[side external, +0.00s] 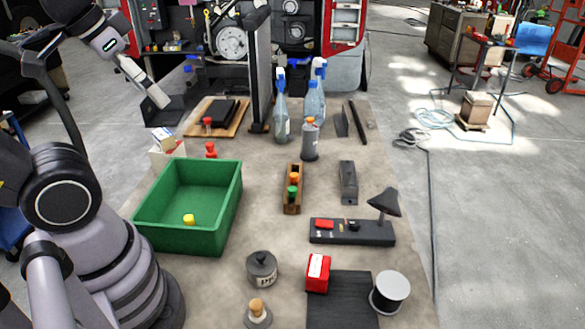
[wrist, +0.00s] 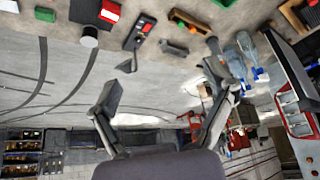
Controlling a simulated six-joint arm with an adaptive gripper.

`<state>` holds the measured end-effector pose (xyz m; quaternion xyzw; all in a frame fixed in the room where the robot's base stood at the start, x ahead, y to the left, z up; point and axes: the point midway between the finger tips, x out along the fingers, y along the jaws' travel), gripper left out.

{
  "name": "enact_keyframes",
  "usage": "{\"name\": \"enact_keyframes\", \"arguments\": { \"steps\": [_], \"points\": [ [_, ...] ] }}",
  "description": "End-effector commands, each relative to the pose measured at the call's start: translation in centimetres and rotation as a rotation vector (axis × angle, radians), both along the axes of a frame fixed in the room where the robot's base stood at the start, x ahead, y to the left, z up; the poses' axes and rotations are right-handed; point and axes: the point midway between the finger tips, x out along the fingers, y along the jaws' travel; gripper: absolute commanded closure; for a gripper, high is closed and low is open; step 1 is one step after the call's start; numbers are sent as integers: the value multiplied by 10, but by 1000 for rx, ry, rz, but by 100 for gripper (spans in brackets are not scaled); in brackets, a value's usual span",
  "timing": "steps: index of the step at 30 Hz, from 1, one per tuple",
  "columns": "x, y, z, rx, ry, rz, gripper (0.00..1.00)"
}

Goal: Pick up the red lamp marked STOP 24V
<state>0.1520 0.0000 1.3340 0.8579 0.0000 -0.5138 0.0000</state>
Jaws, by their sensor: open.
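Two small red-capped, lamp-like pieces show in the side external view. One red piece (side external: 211,150) stands on the table behind the green bin; another red piece (side external: 207,122) stands on a wooden board (side external: 233,128). Markings on them are too small to read, so I cannot tell which says STOP 24V. My gripper (side external: 158,96) is at the upper left, raised above the table's far left side, apart from both pieces. In the wrist view my gripper (wrist: 168,90) has its fingers spread wide with nothing between them.
A green bin (side external: 190,246) holds a yellow piece (side external: 189,219). A wooden rack (side external: 291,207) holds orange and green pieces. Spray bottles (side external: 281,120) stand at the back. A red labelled box (side external: 318,272), a dark switch panel (side external: 345,236) and a white-topped cylinder (side external: 390,290) are at front right.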

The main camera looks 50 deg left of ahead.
Motion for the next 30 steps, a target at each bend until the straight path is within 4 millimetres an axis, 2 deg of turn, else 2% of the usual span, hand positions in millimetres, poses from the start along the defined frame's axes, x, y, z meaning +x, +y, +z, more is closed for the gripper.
{"name": "enact_keyframes", "arguments": {
  "steps": [11,14,17,23,30],
  "points": [
    [0,0,0,-1,2,0,4],
    [4,-5,-6,-33,46,3,4],
    [11,-19,-19,-121,159,17,4],
    [36,-67,-58,-432,500,104,4],
    [81,-118,-103,-832,844,327,4]
  ]
}}
